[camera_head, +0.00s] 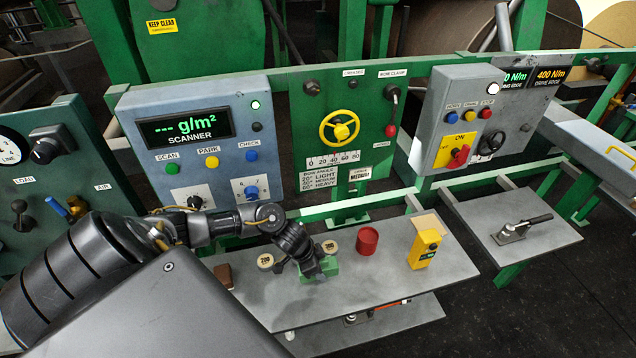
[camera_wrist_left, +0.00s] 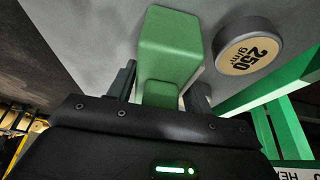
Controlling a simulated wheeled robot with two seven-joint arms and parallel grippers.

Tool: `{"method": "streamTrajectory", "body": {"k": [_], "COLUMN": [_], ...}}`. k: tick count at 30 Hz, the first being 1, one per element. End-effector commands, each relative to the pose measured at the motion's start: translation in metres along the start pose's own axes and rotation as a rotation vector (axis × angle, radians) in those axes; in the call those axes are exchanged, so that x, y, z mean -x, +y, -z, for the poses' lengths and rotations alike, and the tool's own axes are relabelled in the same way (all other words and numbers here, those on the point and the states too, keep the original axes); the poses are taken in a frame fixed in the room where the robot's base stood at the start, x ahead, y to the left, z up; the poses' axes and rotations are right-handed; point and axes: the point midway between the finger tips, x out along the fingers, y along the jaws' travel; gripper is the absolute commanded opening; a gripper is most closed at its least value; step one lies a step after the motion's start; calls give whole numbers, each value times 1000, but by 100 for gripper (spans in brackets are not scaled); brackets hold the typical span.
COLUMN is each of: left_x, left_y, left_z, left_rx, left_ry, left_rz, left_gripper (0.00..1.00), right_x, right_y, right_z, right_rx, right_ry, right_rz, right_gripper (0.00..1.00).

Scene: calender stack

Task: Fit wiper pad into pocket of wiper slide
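My left gripper (camera_head: 318,272) is low over the grey bench, at a green block (camera_head: 331,266). In the left wrist view the green block (camera_wrist_left: 170,45) has a narrower lower part (camera_wrist_left: 160,93) that stands between the two dark fingers (camera_wrist_left: 160,95). The fingers look apart, with a narrow gap beside the block; I cannot see a firm grip. A small brown block (camera_head: 223,275) lies at the bench's left end; I cannot tell whether it is the wiper pad. I cannot make out the wiper slide or its pocket. My right gripper is not in view.
The grey bench (camera_head: 385,285) also holds two labelled round weights (camera_head: 265,261) (camera_head: 329,247), a red tin (camera_head: 367,241) and a yellow box (camera_head: 425,248). The weight beside the block reads 250 in the wrist view (camera_wrist_left: 248,47). A toggle clamp (camera_head: 520,228) sits on the right shelf. Control panels stand behind.

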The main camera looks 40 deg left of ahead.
Motion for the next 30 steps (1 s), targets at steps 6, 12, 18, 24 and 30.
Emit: {"method": "streamTrajectory", "body": {"k": [6,12,18,24,30], "left_x": [0,0,6,33,86], "left_y": [0,0,-1,-1,22], "left_z": [0,0,3,15,0], "left_rx": [0,0,-1,-4,-8], "left_ry": [0,1,2,4,1], "left_rz": [0,1,1,4,2], "left_gripper": [21,12,12,12,12], "right_x": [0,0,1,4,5], "right_y": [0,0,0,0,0], "right_z": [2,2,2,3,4], "right_rx": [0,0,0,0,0], "right_ry": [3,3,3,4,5], "right_rz": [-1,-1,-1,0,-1], "right_gripper": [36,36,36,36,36]}}
